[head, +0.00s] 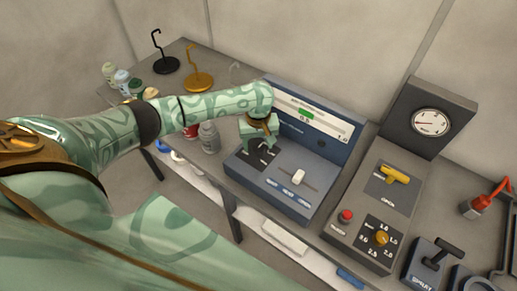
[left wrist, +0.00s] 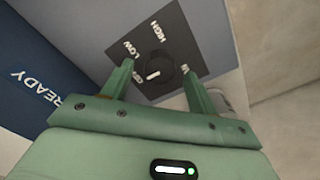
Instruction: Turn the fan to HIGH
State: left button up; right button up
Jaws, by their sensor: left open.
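The fan's black selector plate (left wrist: 178,40) fills the upper middle of the left wrist view, with a round black knob (left wrist: 160,66) that has a white mark. The labels LOW and HIGH are readable; two others are partly hidden. The white mark lies on the knob's lower left, roughly toward the partly hidden label beside LOW. In the head view the plate (head: 265,159) is on the blue-grey console (head: 305,208), and my gripper hides the knob. My left gripper (head: 260,138) is open, its fingers on either side of the knob; contact cannot be told. My right gripper is not in view.
On the same console is a white slider (head: 298,177), with a lit gauge panel (head: 308,114) behind. To the right stands a grey unit with a yellow handle (head: 395,174), red button (head: 346,215) and orange knob (head: 381,238). A grey bottle (head: 209,138) stands left of the console.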

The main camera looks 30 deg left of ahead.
pick_arm(q)
jog(key=shift+f, duration=0.85)
